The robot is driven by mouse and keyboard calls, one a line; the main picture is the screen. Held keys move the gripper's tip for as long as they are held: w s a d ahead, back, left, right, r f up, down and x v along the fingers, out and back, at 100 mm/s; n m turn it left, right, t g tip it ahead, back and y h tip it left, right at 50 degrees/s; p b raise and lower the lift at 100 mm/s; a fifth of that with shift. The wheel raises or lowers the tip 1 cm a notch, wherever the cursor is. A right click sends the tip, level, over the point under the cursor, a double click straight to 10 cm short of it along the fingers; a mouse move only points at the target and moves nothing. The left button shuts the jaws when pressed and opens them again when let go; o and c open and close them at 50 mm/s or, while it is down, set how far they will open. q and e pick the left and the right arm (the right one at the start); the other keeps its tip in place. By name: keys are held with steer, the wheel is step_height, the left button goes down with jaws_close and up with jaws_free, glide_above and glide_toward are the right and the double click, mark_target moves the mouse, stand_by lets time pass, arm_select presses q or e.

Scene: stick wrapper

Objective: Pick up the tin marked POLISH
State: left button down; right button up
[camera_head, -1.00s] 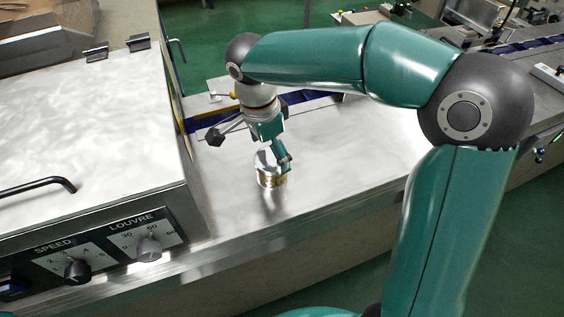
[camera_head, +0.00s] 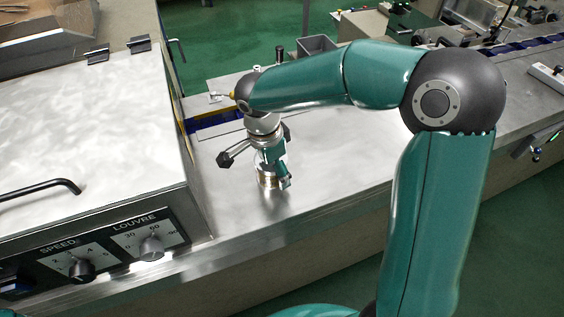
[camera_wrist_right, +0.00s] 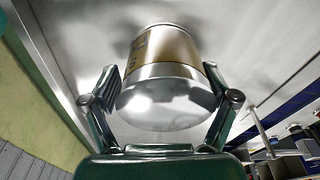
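A round tin (camera_wrist_right: 170,90) with a silver lid and a gold label band stands on the steel worktop. Dark marks show at the label's left side, but I cannot read them. In the head view the tin (camera_head: 266,181) is partly hidden by my right gripper (camera_head: 275,178), which has come down over it from above. In the right wrist view my right gripper (camera_wrist_right: 163,85) has one finger on each side of the tin. The fingers look open, with a narrow gap at the left and the right finger very close to the tin. My left gripper is not in view.
A large steel machine housing (camera_head: 85,125) with SPEED and LOUVRE knobs stands at the left. A blue channel (camera_head: 215,119) runs behind the tin. The worktop (camera_head: 345,175) right of the tin is clear, and its front edge is close by.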

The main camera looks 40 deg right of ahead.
steer(key=c, duration=0.9)
steer(key=shift+r, duration=0.1)
